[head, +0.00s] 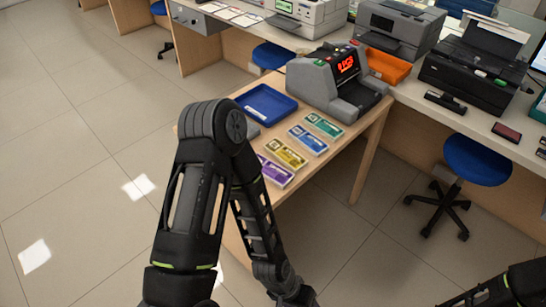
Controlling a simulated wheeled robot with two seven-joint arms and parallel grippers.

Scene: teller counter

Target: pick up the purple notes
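The purple notes (274,172) are a flat banded bundle with a pale label. They lie on the wooden side table (368,128), nearest to me in a row of note bundles. My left arm rises in front of the table, and its bent elbow is just left of the purple notes. The arm hides part of the table. My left gripper is not visible; the forearm runs down towards the bottom edge. Only a part of my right arm shows at the bottom right, and its gripper is not visible.
Yellow (286,154), blue (308,139) and green (324,125) bundles lie behind the purple one. A blue tray (266,103) and a grey counting machine (336,82) stand further back. A printer (478,66) is on the right counter, with a blue stool (476,160) below.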

